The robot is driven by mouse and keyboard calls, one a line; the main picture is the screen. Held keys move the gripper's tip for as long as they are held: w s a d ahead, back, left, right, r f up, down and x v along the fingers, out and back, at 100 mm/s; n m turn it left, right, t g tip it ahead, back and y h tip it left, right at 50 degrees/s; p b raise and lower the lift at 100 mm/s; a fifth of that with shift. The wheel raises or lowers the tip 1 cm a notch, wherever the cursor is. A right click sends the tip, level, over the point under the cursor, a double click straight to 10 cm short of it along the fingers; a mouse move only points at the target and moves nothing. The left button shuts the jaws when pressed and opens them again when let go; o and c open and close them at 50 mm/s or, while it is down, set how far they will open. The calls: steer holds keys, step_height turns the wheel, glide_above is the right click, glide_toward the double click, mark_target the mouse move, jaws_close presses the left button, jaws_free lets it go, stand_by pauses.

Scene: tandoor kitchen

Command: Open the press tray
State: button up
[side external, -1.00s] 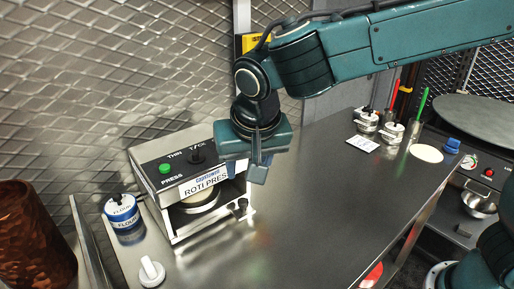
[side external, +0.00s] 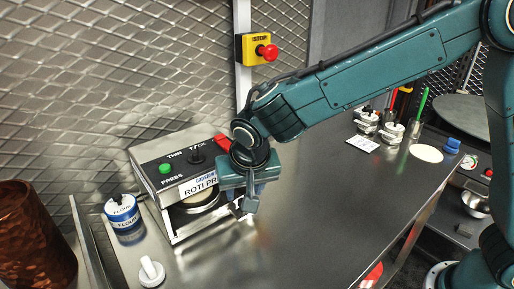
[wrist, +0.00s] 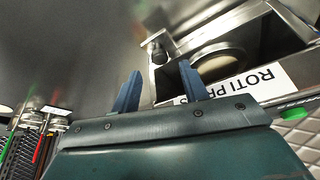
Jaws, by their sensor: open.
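The roti press (side external: 172,203) is a steel box with a black top panel, standing at the left of the steel counter. In its open front sits the press tray, with a pale round dough piece (side external: 203,198) inside; the dough also shows in the wrist view (wrist: 218,62). A dark knob handle (wrist: 156,50) at the tray's front lies just beyond my fingertips in the wrist view, roughly between them. My gripper (side external: 243,207) is open and empty at the press's front right corner, pointing down. It hides much of the handle in the side view.
A red stop button (side external: 267,53) is on the back post. The counter's middle is clear.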

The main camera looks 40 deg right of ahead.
steer(key=shift+x, duration=2.15)
steer(key=shift+c, duration=0.2)
jaws_close()
